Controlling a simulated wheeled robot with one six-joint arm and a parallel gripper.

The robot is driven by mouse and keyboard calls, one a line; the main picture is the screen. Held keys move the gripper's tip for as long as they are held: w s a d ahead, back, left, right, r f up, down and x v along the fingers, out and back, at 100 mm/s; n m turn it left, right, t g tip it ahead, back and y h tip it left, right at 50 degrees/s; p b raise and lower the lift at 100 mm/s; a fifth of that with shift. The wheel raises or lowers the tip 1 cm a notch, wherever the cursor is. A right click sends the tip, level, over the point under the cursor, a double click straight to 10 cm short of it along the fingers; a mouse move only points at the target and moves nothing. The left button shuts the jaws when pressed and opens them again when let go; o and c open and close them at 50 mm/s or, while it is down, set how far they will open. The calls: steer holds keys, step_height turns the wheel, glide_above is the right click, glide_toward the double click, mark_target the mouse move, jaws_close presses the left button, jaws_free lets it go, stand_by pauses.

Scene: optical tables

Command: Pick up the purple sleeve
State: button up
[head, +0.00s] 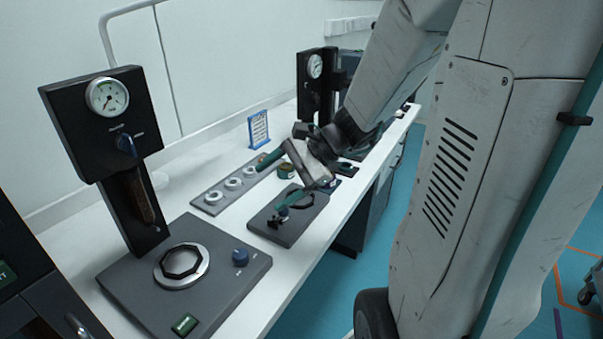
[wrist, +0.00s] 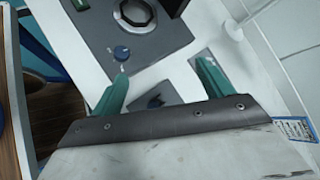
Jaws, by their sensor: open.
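I cannot make out a purple sleeve for certain in either view. My gripper (head: 276,182) is open over the white bench, its two green fingers apart with nothing seen between their tips. In the wrist view the open fingers (wrist: 162,72) point toward the bench top. A small dark bluish piece (wrist: 155,101) shows below and between them on a grey plate; its shape is partly hidden and its colour is unclear. In the head view a dark grey plate (head: 273,235) with a small black fitting lies just below my gripper.
A grey strip (head: 211,209) with several white rings lies behind that plate. A press with a gauge (head: 107,97) and a wide base (head: 225,270) stands at the near left. A blue-framed sign (head: 258,130) and another gauge stand (head: 315,67) are farther back. Bare bench (head: 325,240) runs along the front edge.

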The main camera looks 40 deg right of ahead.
steer(key=w+d+f+m+t+h, duration=0.1)
steer(key=d+f+m+t+h, duration=0.1)
steer(key=d+f+m, duration=0.2)
steer(key=w+d+f+m+t+h, duration=0.1)
steer(key=d+f+m+t+h, duration=0.2)
steer(key=d+m, duration=0.5)
steer(key=d+f+m+t+h, duration=0.2)
steer(key=d+f+m, duration=0.3)
steer(key=d, duration=0.9)
steer(key=shift+w+f+m+t+h, duration=0.1)
steer(key=shift+w+m+t+h, duration=0.2)
steer(key=shift+w+m+t, duration=0.1)
steer(key=x, duration=0.6)
steer(key=shift+w+d+f, duration=0.1)
steer(key=shift+w+d, duration=0.1)
steer(key=shift+w+f, duration=0.2)
steer(key=shift+w, duration=0.25)
steer(key=c, duration=1.2)
